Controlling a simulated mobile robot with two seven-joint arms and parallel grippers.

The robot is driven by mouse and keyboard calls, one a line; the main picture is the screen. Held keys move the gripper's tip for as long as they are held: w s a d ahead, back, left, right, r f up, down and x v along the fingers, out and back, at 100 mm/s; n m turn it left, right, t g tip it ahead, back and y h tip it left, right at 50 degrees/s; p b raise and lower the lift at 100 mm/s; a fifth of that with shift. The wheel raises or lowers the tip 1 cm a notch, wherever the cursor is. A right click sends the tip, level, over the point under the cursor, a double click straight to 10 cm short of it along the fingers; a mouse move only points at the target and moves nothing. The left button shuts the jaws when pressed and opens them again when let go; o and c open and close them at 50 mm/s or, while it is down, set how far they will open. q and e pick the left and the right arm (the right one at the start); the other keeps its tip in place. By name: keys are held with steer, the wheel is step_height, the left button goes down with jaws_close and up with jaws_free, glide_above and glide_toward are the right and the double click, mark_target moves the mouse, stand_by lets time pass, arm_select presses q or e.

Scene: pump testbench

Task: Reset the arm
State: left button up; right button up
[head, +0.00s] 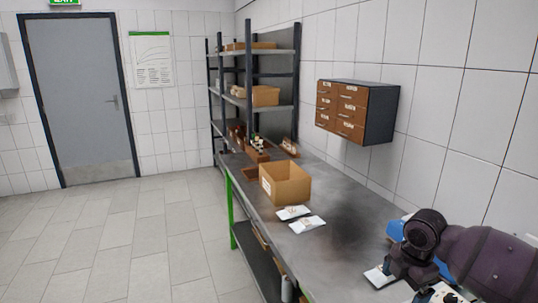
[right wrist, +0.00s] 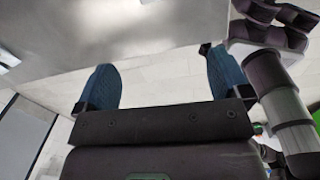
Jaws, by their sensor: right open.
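My right gripper (right wrist: 161,78) shows in the right wrist view with its two blue fingers spread wide apart. Nothing is between them. A dark purple arm (head: 497,262), which is mine, reaches in from the right edge of the head view over the near end of the bench; its fingers cannot be made out there. Dark and grey links (right wrist: 285,105) of my body stand at the right of the wrist view. My left gripper does not show in either view.
A metal workbench (head: 345,215) runs along the right wall. An open cardboard box (head: 285,182) and white packets (head: 307,224) lie on it. A blue object (head: 441,262) is partly hidden behind my arm. The tiled floor (head: 125,245) at left is clear.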

steer(key=s+a+f+m+t+y, duration=0.1)
steer(key=s+a+f+m, duration=0.35)
steer(key=s, duration=0.35)
steer(key=s+a+f+m+t+y, duration=0.1)
steer(key=s+a+f+m, duration=0.2)
steer(key=s+a+f, duration=0.4)
steer(key=s+d+r+m+h, duration=0.1)
steer(key=s+d+m+h, duration=0.1)
steer(key=s+d+m, duration=0.4)
steer(key=s+d+r+m+h, duration=0.1)
steer(key=s+d+r+m, duration=0.1)
steer(key=s+m, duration=0.75)
arm_select(q)
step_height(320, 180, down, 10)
steer(key=b, duration=1)
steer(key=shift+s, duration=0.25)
arm_select(e)
steer(key=w+f+n+t, duration=0.1)
steer(key=f+t, duration=0.3)
steer(key=f, duration=0.7)
steer(key=w+f+n+t, duration=0.1)
steer(key=w+f+t, duration=0.3)
steer(key=f, duration=0.7)
steer(key=shift+n, duration=0.4)
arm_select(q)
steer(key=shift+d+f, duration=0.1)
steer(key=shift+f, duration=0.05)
arm_select(e)
steer(key=shift+w+a, duration=0.1)
